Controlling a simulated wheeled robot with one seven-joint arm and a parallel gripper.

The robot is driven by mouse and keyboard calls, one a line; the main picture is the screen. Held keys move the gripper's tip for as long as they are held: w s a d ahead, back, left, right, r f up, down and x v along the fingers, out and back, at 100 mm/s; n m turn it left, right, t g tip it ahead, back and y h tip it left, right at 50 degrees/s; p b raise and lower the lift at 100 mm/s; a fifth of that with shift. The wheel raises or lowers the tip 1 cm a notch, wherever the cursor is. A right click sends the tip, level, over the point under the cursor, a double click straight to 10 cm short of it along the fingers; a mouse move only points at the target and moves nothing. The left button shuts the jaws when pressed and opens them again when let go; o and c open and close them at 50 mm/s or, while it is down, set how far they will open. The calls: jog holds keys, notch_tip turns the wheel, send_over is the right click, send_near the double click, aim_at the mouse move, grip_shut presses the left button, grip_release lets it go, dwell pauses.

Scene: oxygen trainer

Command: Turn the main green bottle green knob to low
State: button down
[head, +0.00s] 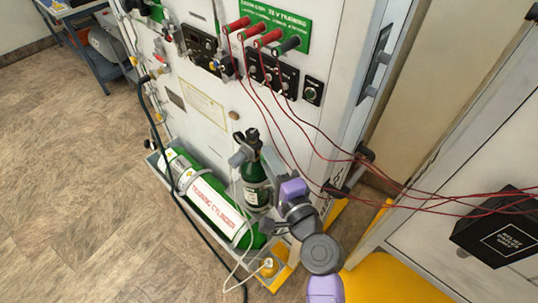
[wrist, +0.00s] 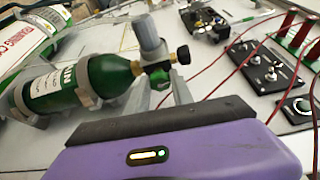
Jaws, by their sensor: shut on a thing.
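A black knob (wrist: 183,55) with a brass collar sticks out from the regulator.
A large green training cylinder (head: 212,198) lies in a tray at the panel's foot. Thin red cables (head: 318,150) run from the panel's plugs across to the black box (head: 497,226) on the right. A dark hose (head: 163,140) hangs on the left. Floor is clear at left.

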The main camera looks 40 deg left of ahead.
jog(key=shift+m+h, duration=0.4)
jog(key=shift+m, duration=0.5)
jog(key=c, duration=1.1)
grip_release()
jog(key=shift+d, duration=0.1)
jog(key=b+v, duration=0.1)
jog(key=v, duration=0.6)
jog(key=shift+d+b, duration=0.3)
